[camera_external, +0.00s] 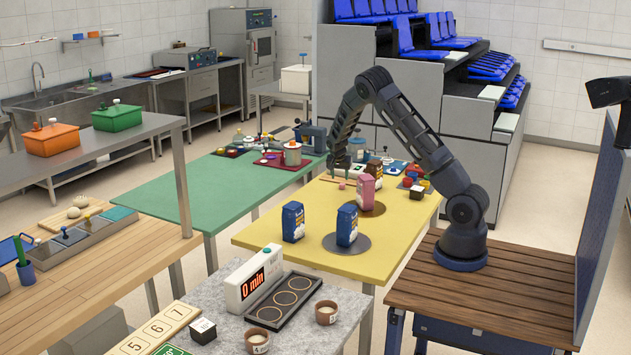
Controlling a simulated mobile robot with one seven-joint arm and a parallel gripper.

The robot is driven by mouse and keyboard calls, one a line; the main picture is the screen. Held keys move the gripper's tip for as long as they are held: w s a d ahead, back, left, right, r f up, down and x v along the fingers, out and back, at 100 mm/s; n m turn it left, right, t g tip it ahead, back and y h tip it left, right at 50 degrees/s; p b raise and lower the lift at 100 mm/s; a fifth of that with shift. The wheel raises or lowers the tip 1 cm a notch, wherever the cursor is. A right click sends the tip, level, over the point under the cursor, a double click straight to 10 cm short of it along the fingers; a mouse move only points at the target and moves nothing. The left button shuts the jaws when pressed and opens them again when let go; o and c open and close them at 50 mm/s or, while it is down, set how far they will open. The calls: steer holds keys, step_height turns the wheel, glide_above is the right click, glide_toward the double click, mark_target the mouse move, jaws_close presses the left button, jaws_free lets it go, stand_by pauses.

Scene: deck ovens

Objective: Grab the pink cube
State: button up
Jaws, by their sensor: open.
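The only clearly pink thing I see is an upright pink package (365,191) on the yellow table (290,250). It looks more like a bag than a cube. It stands at the edge of a brown round mat (376,208). No pink cube can be made out for sure; small items at the back are too small to tell. My gripper (341,179) points down at the back of the yellow table, left of and behind the pink package. It is open, with nothing visible between its fingers.
Two blue packages (293,222) (347,225) stand on the yellow table's front half, one on a grey round mat (331,242). A dark brown package (374,168) is behind the pink one. Small coloured items (416,181) lie at the back right.

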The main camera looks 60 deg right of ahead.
mark_target(342, 184)
steer(key=shift+s+d+x, duration=0.1)
steer(key=shift+s+x, duration=0.1)
steer(key=shift+x, duration=1.15)
steer(key=shift+s+d+x, duration=0.1)
steer(key=shift+s+x, duration=0.05)
steer(key=shift+x, duration=1.15)
steer(key=c, duration=1.1)
